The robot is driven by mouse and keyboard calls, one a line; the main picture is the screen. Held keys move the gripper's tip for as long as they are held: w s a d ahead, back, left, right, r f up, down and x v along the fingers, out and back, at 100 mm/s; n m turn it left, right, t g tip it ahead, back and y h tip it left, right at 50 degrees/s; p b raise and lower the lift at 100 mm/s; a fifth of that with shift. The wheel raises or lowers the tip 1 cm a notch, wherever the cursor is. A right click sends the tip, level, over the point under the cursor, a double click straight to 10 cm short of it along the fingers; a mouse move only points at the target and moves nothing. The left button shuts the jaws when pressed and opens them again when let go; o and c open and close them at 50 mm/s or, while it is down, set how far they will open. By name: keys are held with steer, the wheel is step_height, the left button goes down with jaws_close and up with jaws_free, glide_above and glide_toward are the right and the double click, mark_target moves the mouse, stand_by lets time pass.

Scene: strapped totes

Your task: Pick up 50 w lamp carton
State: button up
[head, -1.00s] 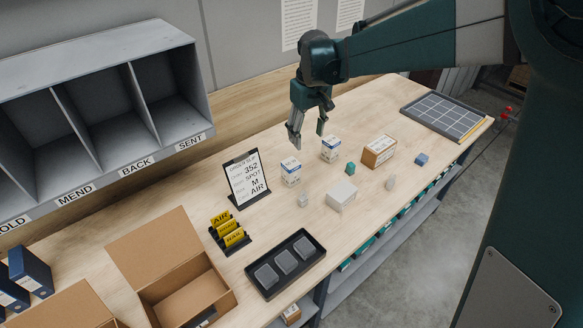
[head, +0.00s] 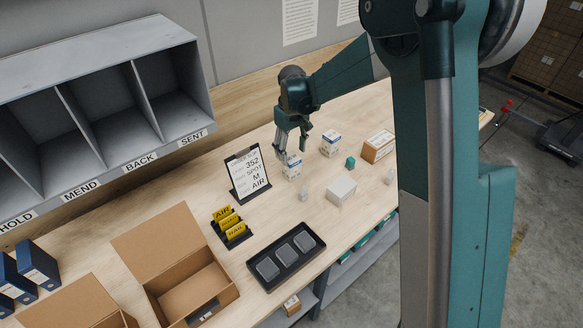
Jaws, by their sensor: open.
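Two small white and blue cartons stand upright on the wooden bench. The left carton (head: 292,169) is beside the order sign, and the other carton (head: 331,144) is a little to its right and farther back. Their print is too small to read, so I cannot tell which is the 50 w lamp carton. My gripper (head: 293,150) is open, with its fingers pointing down at the top of the left carton. One finger overlaps that carton's upper left edge in the picture. I cannot tell whether they touch.
An order sign (head: 248,173) stands close left of the gripper. A white box (head: 341,191), a grey cube (head: 303,194), a teal cube (head: 350,162) and a brown carton (head: 378,146) are nearby. A black tray (head: 286,257) and open box (head: 190,285) are in front.

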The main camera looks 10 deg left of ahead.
mark_target(292, 157)
steer(key=shift+f, duration=1.05)
steer(key=shift+f, duration=0.1)
steer(key=shift+f, duration=1.15)
steer(key=shift+f, duration=0.1)
steer(key=shift+s+a+f, duration=0.1)
steer(key=shift+s+f, duration=0.05)
steer(key=shift+f, duration=2.4)
steer(key=c, duration=1)
